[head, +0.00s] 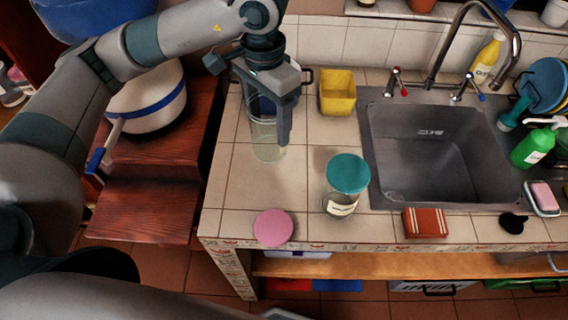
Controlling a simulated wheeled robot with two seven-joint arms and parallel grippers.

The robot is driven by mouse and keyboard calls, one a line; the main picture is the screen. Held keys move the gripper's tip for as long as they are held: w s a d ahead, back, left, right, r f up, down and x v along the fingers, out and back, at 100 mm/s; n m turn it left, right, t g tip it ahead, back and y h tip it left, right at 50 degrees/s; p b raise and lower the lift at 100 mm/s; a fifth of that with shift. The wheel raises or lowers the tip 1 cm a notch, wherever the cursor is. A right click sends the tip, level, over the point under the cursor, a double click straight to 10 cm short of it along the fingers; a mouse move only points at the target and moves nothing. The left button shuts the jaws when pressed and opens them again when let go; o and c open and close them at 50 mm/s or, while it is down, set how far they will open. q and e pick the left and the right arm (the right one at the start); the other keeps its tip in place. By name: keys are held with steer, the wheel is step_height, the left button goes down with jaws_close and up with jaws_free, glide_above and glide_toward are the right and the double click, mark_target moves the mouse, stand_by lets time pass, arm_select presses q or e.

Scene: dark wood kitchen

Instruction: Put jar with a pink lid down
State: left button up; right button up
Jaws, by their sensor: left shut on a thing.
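My left gripper (274,112) comes down from above over the left part of the tiled counter. It is shut on a clear glass jar (266,148), which looks upright. The jar's top is hidden by the gripper, and no lid shows on it. I cannot tell whether its base touches the tiles. A flat pink round lid (273,228) lies at the counter's front edge, apart from the held jar, with no jar body visible under it. My right gripper is not in view.
A glass jar with a teal lid (347,174) stands right of the held jar. A yellow container (338,92) stands behind, and the sink (432,150) is to the right. A red striped sponge (425,222) lies in front of the sink. Bare tiles (238,185) lie at the left.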

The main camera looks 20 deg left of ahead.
mark_target(270, 152)
arm_select(q)
step_height(270, 152, down, 5)
steer(key=shift+r+p, duration=0.15)
steer(key=shift+p, duration=1)
steer(key=shift+f, duration=0.55)
steer(key=shift+f, duration=0.1)
steer(key=shift+f+p, duration=0.3)
steer(key=shift+p, duration=0.05)
steer(key=shift+f+p, duration=0.65)
steer(key=shift+f, duration=1.05)
steer(key=shift+f+b, duration=0.15)
steer(key=shift+b, duration=0.2)
